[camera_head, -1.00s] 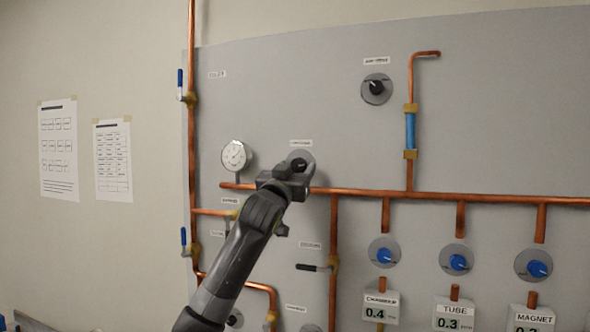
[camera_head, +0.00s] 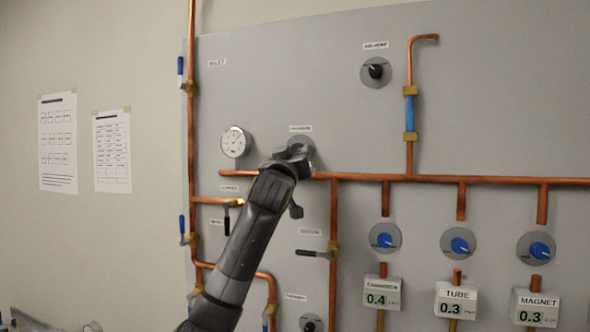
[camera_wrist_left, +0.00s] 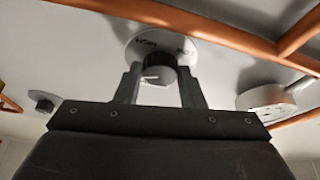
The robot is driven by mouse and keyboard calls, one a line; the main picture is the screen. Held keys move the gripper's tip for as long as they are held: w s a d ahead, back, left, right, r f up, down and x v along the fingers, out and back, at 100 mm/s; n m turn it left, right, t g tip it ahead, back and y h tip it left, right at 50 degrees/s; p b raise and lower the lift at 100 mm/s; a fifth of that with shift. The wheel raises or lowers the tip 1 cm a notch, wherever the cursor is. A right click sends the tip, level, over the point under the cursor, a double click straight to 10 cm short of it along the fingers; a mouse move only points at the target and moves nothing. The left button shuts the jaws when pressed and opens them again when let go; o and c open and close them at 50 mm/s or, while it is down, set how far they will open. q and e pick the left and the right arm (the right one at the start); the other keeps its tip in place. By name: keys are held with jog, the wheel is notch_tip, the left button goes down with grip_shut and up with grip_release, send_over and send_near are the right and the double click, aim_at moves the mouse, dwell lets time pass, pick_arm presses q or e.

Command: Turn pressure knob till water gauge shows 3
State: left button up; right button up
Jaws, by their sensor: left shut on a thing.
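The pressure knob (camera_wrist_left: 158,72) is dark with a white mark and sits on a round grey plate (camera_wrist_left: 160,44) with small lettering. My left gripper (camera_wrist_left: 158,80) is shut on this knob, one finger on each side of it. In the head view my left gripper (camera_head: 293,160) covers most of the knob, and part of its plate (camera_head: 303,145) shows behind. The round white water gauge (camera_head: 236,142) is just left of the gripper. Its needle is too small to read. In the wrist view the gauge (camera_wrist_left: 270,97) is seen edge-on at the right. My right gripper is not in view.
A copper pipe (camera_head: 450,180) runs across the panel just below the knob. A lever valve (camera_head: 315,253) is below right of my arm. Another black knob (camera_head: 375,71) is at the upper right. Several blue knobs (camera_head: 385,240) are at the lower right.

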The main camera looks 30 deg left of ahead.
pick_arm(q)
jog(key=shift+w+d+r+n+g+y+b, duration=0.1)
jog(key=shift+n+g+y+b, duration=0.8)
jog(key=shift+n, duration=1.85)
jog(key=shift+s+d+r+n+g+y+b, duration=0.15)
jog(key=shift+n+g+y+b, duration=0.2)
jog(key=shift+n+g+b, duration=1.7)
jog(key=shift+w+d+r+n+t+y+b, duration=0.15)
jog(key=shift+n+y+b, duration=0.6)
jog(key=shift+n, duration=2.65)
jog(key=shift+f+g, duration=0.1)
jog(key=shift+g, duration=0.2)
jog(key=o, duration=1)
jog(key=shift+a, duration=0.1)
